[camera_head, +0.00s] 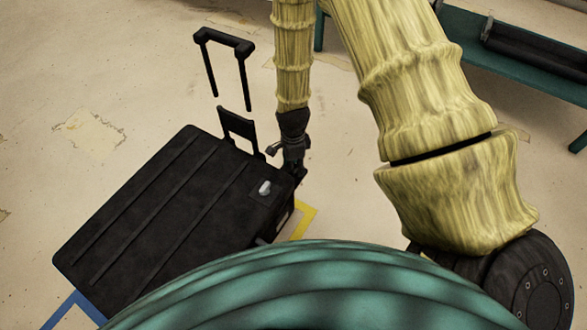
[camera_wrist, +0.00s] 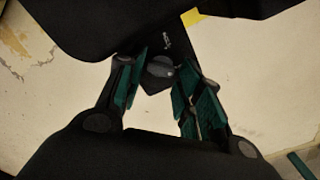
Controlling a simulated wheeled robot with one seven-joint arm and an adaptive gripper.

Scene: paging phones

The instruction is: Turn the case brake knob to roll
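The black case (camera_head: 150,215) lies on the floor left of my arm, with a small pale knob (camera_head: 265,188) on a square plate near its right corner. My gripper (camera_head: 293,170) points down beside that corner, right of the pull handle's base. In the wrist view, my fingers (camera_wrist: 160,92) are open, one on each side of a rounded grey knob (camera_wrist: 160,67) on a dark plate with a pale mark. I cannot tell whether the fingers touch it, or whether it is the pale knob of the head view. The knob's setting is unclear.
The pull handle (camera_head: 226,42) stands up behind the case. Yellow tape (camera_head: 305,218) and blue tape (camera_head: 65,308) mark the floor by the case. A teal bench (camera_head: 510,50) with a dark object on it stands at upper right. The floor at left is clear.

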